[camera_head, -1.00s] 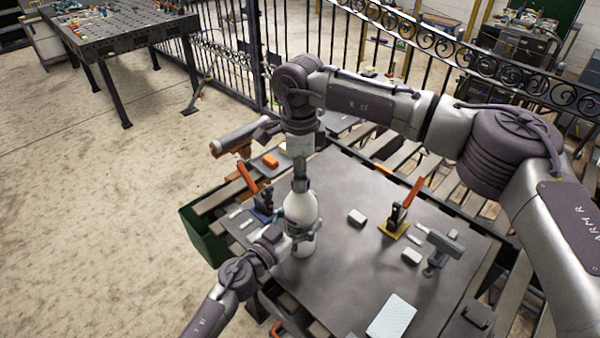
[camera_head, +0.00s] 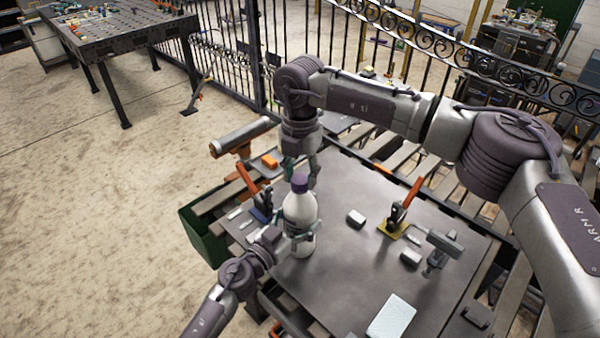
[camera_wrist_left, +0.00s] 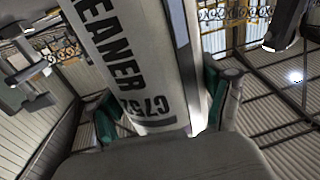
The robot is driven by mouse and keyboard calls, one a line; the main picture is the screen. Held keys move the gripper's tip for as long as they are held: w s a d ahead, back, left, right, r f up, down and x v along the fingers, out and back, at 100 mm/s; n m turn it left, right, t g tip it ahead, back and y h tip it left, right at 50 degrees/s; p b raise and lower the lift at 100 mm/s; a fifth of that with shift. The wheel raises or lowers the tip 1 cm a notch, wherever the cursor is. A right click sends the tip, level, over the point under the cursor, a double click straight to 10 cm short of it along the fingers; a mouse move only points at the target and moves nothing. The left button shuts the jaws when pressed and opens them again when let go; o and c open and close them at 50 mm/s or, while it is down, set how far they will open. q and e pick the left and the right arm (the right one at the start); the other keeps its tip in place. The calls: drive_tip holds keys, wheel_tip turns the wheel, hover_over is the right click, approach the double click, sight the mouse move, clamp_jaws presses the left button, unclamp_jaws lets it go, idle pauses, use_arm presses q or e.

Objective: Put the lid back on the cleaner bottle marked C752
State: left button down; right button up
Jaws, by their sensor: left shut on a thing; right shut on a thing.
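The white cleaner bottle (camera_head: 300,212) stands upright near the left edge of the dark table. Its marking C752 reads in the left wrist view (camera_wrist_left: 140,85). My left gripper (camera_head: 301,237) is shut on the bottle's body from the left, one finger on each side of it. The purple lid (camera_head: 299,183) sits at the top of the bottle's neck. My right gripper (camera_head: 301,178) points down from above, its fingers either side of the lid, shut on it. The small gap between fingers and lid is hard to judge. The seam between lid and neck is too small to see.
The dark table (camera_head: 350,285) holds an orange-handled clamp on a yellow base (camera_head: 395,229), a grey tool (camera_head: 440,247), small pale blocks and a light pad (camera_head: 391,315). A blue clamp (camera_head: 262,208) stands close left of the bottle. A black fence lies behind.

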drive_tip(key=o, duration=0.7)
drive_tip(key=shift+o, duration=0.2)
drive_tip(key=shift+r, duration=0.1)
drive_tip(key=shift+r, duration=2.2)
drive_tip(key=shift+c, duration=0.4)
